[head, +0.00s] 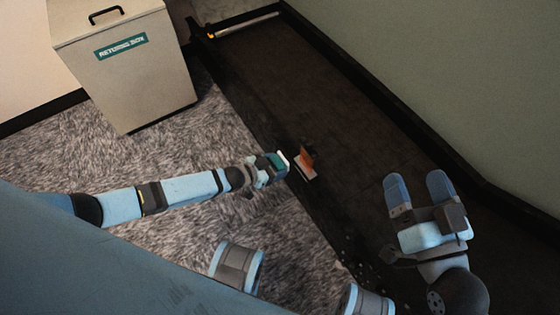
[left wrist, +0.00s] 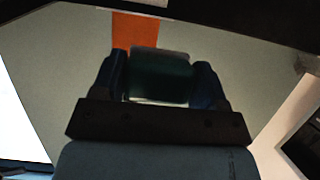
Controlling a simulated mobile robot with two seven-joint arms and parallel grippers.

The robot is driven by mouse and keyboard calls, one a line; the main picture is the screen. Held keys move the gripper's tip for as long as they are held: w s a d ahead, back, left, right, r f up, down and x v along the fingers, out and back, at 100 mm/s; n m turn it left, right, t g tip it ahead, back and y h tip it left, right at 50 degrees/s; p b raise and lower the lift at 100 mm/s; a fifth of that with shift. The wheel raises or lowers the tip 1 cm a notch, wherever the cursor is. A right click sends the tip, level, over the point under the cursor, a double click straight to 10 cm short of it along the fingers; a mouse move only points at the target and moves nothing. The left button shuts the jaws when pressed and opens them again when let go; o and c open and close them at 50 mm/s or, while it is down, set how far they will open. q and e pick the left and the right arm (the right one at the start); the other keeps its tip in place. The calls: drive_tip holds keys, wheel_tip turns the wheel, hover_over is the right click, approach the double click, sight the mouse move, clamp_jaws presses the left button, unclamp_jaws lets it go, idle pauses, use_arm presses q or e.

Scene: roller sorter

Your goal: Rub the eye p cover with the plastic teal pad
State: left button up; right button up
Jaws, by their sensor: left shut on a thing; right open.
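My left gripper (head: 272,168) reaches in from the left, shut on the teal pad (head: 281,161). In the left wrist view the pad (left wrist: 160,75) looks dark teal and sits between the two fingers. An orange piece with a pale lower edge, which looks like the eye p cover (head: 306,160), stands just right of the pad in the head view. It shows as an orange strip (left wrist: 134,32) beyond the pad in the left wrist view. I cannot tell whether the pad touches it. No lettering on it is readable. My right gripper (head: 419,187) is open and empty, over the dark surface.
The dark roller bed (head: 330,90) runs diagonally along a green wall (head: 450,80). A beige box (head: 130,85) with a black handle and teal label stands at upper left on grey carpet (head: 60,150). A pale bar (head: 245,25) crosses the bed's far end.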

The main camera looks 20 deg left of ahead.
use_arm(q)
drive_tip(key=shift+s+a, duration=0.1)
drive_tip(key=shift+s+a+p, duration=0.65)
drive_tip(key=shift+s+a, duration=0.2)
drive_tip(key=shift+s, duration=0.25)
